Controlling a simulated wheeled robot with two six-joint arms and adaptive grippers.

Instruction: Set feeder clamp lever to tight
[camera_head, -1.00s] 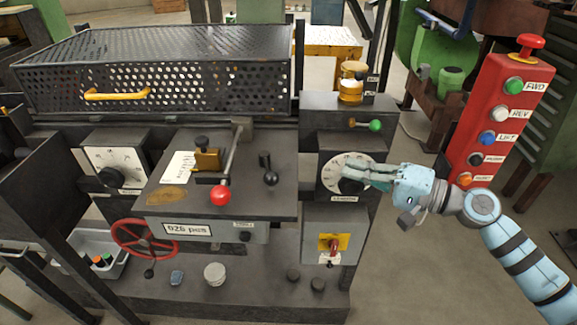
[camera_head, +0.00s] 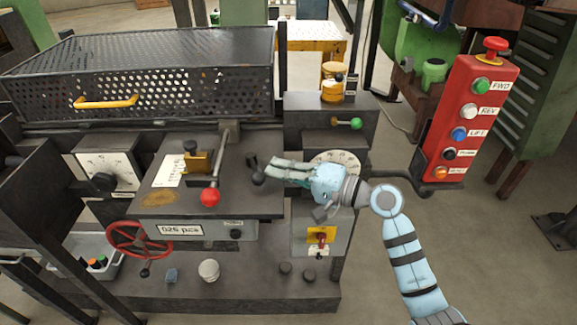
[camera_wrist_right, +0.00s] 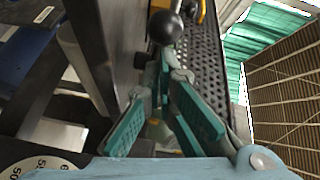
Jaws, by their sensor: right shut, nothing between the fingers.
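A short lever with a black ball knob (camera_head: 257,177) stands on the dark top plate of the machine. Its ball (camera_wrist_right: 166,27) also shows in the right wrist view, just beyond the fingertips. A longer lever with a red ball (camera_head: 210,197) stands left of it on the same plate. I see no readable label naming either as the feeder clamp lever. My right gripper (camera_head: 271,171) is shut and empty, its tips right beside the black-knobbed lever; whether they touch it I cannot tell. My left gripper is not in view.
A white dial (camera_head: 337,158) is partly hidden behind my right gripper. A green-knobbed lever (camera_head: 355,124) sits above it. A red button box (camera_head: 467,125) stands at the right. A perforated cage with a yellow handle (camera_head: 107,102) lies behind the plate. A red handwheel (camera_head: 139,239) is at front left.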

